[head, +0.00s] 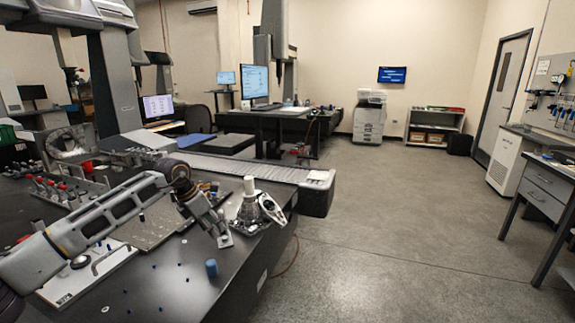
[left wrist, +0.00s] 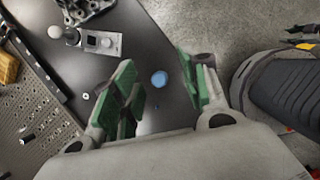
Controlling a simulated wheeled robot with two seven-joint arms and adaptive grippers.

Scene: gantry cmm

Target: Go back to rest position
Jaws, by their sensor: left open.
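My left arm comes in from the left edge of the head view and reaches over the dark table. Its left gripper (head: 210,221) hangs tilted downward above the table, left of a metal casting. In the left wrist view the two green-padded fingers of the left gripper (left wrist: 158,75) are spread apart, with nothing between the pads. A blue cylinder (head: 211,268) stands on the table below; it shows as a round blue top (left wrist: 159,79) beyond the finger gap. My right gripper cannot be made out.
The metal casting (head: 271,209) stands near the table's right edge. A perforated plate (head: 150,222) lies under the arm. A small metal block with a ball (left wrist: 101,43) sits close by. Floor (head: 400,230) to the right of the table is open. A drawer bench (head: 547,190) stands far right.

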